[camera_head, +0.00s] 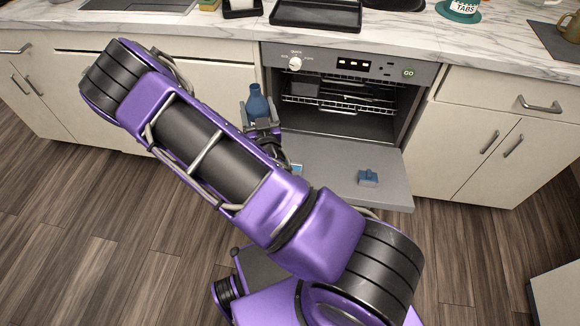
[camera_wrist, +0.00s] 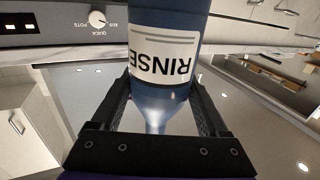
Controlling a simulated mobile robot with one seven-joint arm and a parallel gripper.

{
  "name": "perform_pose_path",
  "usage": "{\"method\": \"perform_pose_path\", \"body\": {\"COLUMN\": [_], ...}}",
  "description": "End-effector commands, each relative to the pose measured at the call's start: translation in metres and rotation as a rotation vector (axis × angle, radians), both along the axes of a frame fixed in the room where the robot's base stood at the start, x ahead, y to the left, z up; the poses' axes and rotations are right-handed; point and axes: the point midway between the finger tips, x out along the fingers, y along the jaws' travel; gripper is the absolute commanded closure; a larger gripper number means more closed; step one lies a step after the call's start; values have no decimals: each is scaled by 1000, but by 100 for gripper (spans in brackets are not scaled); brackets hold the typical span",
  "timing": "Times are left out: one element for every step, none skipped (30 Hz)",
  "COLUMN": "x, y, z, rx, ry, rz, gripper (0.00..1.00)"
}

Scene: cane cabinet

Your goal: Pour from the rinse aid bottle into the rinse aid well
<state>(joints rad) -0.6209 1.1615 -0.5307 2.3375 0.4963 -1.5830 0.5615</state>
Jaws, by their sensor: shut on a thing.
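The blue rinse aid bottle (camera_head: 257,101) is upright in the head view, left of the open dishwasher. My gripper (camera_head: 258,116) is shut around it. In the wrist view the bottle (camera_wrist: 160,102) appears upside down, with its "RINSE" label inverted and its narrow neck between the fingers of my gripper (camera_wrist: 164,98). The dishwasher door (camera_head: 335,166) is lowered. A small blue piece (camera_head: 368,178) lies on its right part. A small pale blue and white piece (camera_head: 297,168) shows beside my arm. I cannot tell which is the rinse aid well.
The dishwasher's racks (camera_head: 335,104) are inside its cavity. The marble counter (camera_head: 200,30) above holds a black tray (camera_head: 315,14) and a tabs tub (camera_head: 465,8). Closed cabinets flank the dishwasher. My arm covers the door's left part.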

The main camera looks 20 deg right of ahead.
Motion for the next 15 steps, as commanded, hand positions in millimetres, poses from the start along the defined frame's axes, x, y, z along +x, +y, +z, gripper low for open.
{"method": "perform_pose_path", "body": {"x": [-3, -5, -9, -12, -16, -21, -26, -31, -38, -44, -49, -56, -61, -66, -72], "y": [-8, -14, -22, -28, -34, -42, -49, -54, -62, -68, -73, -80, -85, -89, -94], "z": [-27, -38, -51, -62, -72, -86, -95, -105, -118, -127, -135, -145, -152, -158, -165], "rx": [-4, -6, -6, -6, -6, -7, -6, -6, -6, -5, -6, -5, -5, -5, -6], "ry": [4, 3, 3, 3, 4, 3, 3, 3, 3, 4, 2, 2, 1, 1, 1], "rz": [-49, -84, -132, -168, -206, -254, -292, -329, -377, -411, -445, -486, -515, -541, -571], "gripper": [100, 100, 100, 100, 100, 100, 100, 100, 100, 100, 100, 100, 100, 100, 100]}}
